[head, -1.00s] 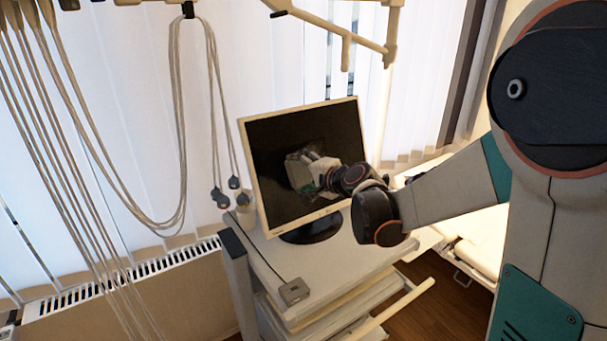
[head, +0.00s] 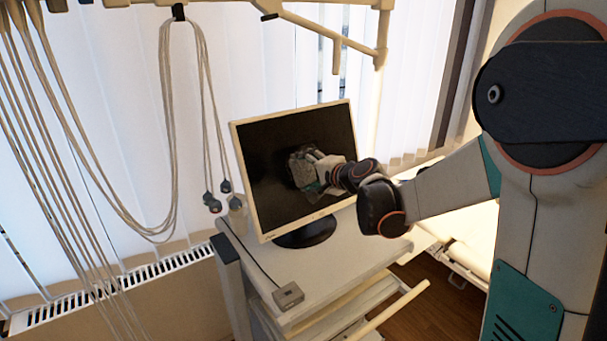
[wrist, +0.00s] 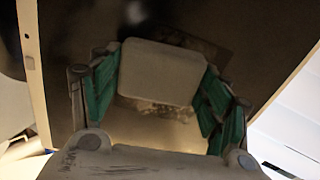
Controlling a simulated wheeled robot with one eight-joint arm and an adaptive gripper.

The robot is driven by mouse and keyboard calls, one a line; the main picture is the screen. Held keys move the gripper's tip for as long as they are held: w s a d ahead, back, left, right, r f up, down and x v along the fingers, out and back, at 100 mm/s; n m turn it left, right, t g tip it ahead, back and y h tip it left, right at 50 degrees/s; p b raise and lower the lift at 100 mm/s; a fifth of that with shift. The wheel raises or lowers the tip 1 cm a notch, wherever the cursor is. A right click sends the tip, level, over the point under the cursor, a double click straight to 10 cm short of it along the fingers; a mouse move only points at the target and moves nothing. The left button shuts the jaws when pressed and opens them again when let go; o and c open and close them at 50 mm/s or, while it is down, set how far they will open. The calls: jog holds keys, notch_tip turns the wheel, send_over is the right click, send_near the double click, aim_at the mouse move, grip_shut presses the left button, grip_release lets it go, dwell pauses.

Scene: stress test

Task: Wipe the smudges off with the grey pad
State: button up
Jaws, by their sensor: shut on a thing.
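The monitor's dark screen (head: 275,140) stands upright on a cart, facing my arm. My gripper (head: 307,170) is in front of the screen, near its middle. In the wrist view, my gripper (wrist: 160,85) has its green-padded fingers on both sides of the grey pad (wrist: 160,72) and is shut on it. The pad lies close to the screen; whether it touches I cannot tell. A mottled brownish smudge (wrist: 160,107) shows just below the pad in the wrist view, and further mottling shows above it. Part of the screen is hidden behind my gripper and the pad.
The monitor stands on a white cart top (head: 340,250) with a small grey box (head: 288,296) at its front edge. Cables (head: 165,150) hang at the left from an overhead rail. A radiator (head: 110,285) runs behind, below the blinds.

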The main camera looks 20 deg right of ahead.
aim_at(286, 164)
jog(key=shift+w+d+f+b, duration=0.1)
jog(key=shift+w+d+b, duration=0.25)
jog(key=shift+d, duration=0.75)
jog(key=shift+w+d+r+b, duration=0.15)
jog(key=shift+w+d, duration=0.25)
jog(key=shift+d, duration=0.75)
jog(key=shift+w+d+f+b, duration=0.15)
jog(key=shift+w+d+b, duration=0.2)
jog(key=shift+d, duration=0.75)
jog(key=shift+a, duration=0.2)
